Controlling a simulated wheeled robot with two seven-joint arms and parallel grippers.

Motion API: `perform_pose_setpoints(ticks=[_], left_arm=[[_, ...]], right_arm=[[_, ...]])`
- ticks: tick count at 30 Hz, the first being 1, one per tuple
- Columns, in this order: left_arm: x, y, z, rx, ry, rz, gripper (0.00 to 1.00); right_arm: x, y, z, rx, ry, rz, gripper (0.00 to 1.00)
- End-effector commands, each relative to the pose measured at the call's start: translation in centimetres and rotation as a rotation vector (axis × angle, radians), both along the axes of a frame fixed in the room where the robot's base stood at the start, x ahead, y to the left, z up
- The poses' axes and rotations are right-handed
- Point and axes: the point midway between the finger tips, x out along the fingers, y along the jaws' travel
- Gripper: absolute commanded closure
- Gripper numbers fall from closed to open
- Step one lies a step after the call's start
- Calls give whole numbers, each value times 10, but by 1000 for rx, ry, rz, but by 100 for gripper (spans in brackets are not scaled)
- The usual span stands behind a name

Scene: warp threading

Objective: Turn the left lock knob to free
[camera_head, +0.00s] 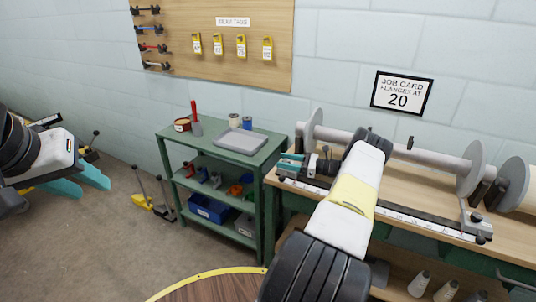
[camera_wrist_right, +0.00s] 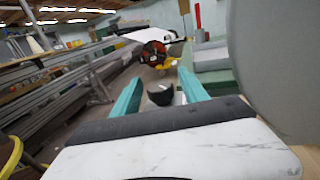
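A dark round knob (camera_wrist_right: 160,95) shows in the right wrist view, between the two teal fingers of my right gripper (camera_wrist_right: 158,80). The fingers are apart, with a visible gap on each side of the knob. In the head view, my right gripper (camera_head: 290,163) is at the left end of the bench's ruler rail, beside the left flange (camera_head: 315,126). The knob cannot be made out clearly there. My left gripper (camera_head: 83,183) hangs open and empty at the far left, away from the bench.
A grey roller (camera_head: 425,157) with a right flange (camera_head: 470,168) lies along the bench. Another knob (camera_head: 476,217) sits at the rail's right end. A green shelf cart (camera_head: 265,165) stands left of the bench.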

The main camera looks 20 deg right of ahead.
Motion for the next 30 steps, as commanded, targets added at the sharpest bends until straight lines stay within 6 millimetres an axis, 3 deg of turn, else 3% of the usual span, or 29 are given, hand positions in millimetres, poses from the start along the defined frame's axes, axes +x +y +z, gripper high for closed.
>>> perform_pose_setpoints(ticks=[8, 21, 30], left_arm=[[0, 0, 0, 0, 0, 0, 64], [0, 0, 0, 0, 0, 0, 64], [0, 0, 0, 0, 0, 0, 64]], right_arm=[[-5, -7, 0, -1, 0, -2, 48], [-45, -58, -1, 0, 0, -1, 48], [-48, -62, 0, 0, 0, 0, 48]])
